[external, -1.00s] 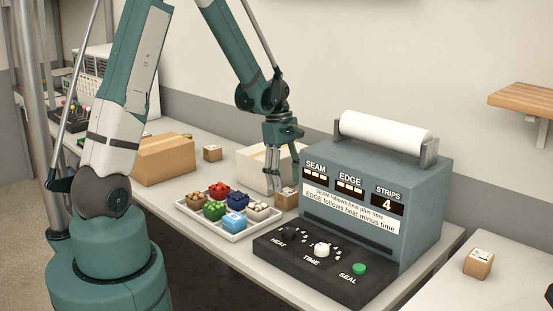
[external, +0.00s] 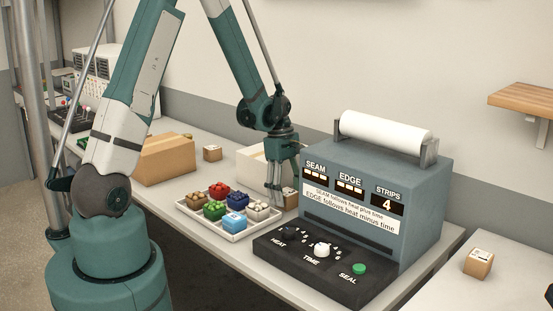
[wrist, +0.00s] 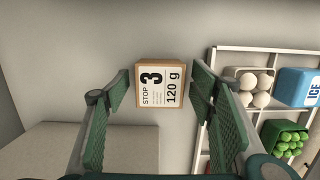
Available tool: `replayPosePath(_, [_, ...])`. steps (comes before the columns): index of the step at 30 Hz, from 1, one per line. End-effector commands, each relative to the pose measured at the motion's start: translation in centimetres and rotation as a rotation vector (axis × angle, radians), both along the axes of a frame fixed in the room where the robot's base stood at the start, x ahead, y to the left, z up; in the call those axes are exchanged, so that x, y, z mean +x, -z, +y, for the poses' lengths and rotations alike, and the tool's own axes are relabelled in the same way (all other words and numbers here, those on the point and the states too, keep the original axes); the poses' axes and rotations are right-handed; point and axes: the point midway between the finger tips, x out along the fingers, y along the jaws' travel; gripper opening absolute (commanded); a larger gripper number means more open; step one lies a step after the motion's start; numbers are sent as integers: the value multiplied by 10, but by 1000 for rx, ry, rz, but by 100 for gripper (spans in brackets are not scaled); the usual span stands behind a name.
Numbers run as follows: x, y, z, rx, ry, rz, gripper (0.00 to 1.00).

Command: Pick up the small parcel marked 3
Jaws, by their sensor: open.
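The small parcel marked 3 (wrist: 160,86) is a brown box with a white label reading STOP 3 and 120 g. In the wrist view it lies between my two green-padded fingers, with a gap visible on each side. My gripper (wrist: 159,92) is open. In the external view my gripper (external: 276,190) points down at the parcel (external: 291,199), beside the white tray, and its fingers partly hide the parcel. I cannot tell the exact height of the fingertips against the parcel.
A white tray (external: 243,234) with several coloured bins stands close by. The grey sealing machine (external: 388,240) is to the right, and a pale box (external: 250,163) is behind my gripper. A large brown box (external: 165,160) and another small parcel (external: 212,153) stand further left.

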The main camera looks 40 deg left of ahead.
Motion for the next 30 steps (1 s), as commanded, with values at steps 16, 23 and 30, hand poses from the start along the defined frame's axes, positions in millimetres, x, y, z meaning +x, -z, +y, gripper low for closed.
replayPosePath(16, [0,1,0,0,0,0,55])
replayPosePath(23, [0,1,0,0,-1,0,29])
replayPosePath(30, [0,1,0,0,-1,0,24])
